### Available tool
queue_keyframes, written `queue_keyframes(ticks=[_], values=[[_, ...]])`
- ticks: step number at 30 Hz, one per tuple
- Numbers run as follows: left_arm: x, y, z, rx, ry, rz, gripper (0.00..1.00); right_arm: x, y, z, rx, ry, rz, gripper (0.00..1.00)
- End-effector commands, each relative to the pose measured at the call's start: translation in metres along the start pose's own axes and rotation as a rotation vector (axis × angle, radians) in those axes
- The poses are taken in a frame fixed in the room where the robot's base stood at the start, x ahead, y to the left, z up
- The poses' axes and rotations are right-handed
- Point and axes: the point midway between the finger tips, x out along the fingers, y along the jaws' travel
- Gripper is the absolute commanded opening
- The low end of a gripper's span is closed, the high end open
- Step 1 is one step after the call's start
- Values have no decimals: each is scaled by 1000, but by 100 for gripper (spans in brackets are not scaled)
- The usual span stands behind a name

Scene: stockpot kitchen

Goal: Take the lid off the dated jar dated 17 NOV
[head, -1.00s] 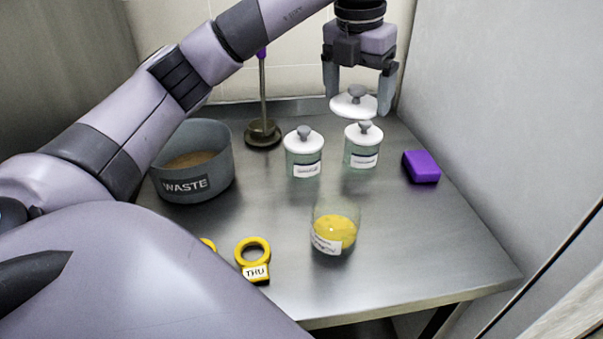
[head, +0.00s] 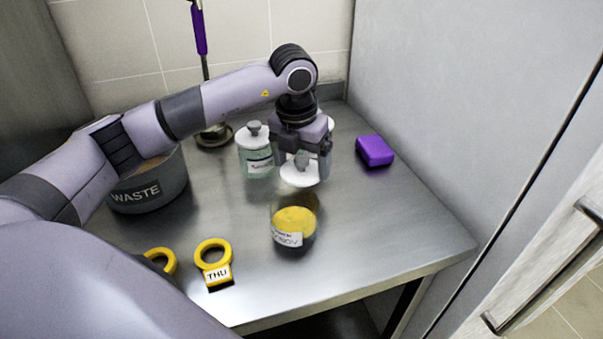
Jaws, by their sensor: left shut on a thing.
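An open glass jar (head: 294,226) with yellow contents stands on the steel table. Its front label ends in NOV; I cannot read the day surely. My left gripper (head: 301,166) points down, shut on the grey knob of a white lid (head: 300,178). The lid is just above and behind the open jar's rim in the view; I cannot tell whether they touch. A second jar (head: 258,163) with its white lid on stands behind, its label too small to read. A third lidded jar is mostly hidden behind my left gripper. My right gripper is not in view.
A grey WASTE bin (head: 150,190) stands at the left, partly behind my arm. A yellow THU ring tag (head: 214,263) and another yellow ring (head: 161,259) lie in front. A purple block (head: 375,151) lies by the right wall. The table's right front is clear.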

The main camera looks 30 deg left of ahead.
Motion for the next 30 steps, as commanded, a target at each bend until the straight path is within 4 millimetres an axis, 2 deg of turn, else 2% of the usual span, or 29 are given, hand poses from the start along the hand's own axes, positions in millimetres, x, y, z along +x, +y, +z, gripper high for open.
queue_keyframes(ticks=[6,18,19,26,30], values=[[32,0,-6,0,3,1,52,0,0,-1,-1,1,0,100],[39,0,-6,0,1,0,52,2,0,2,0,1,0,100],[38,0,-6,0,1,0,99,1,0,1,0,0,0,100],[37,0,-6,0,1,0,100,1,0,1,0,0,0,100],[29,0,-5,0,-1,-1,100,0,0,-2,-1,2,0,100]])
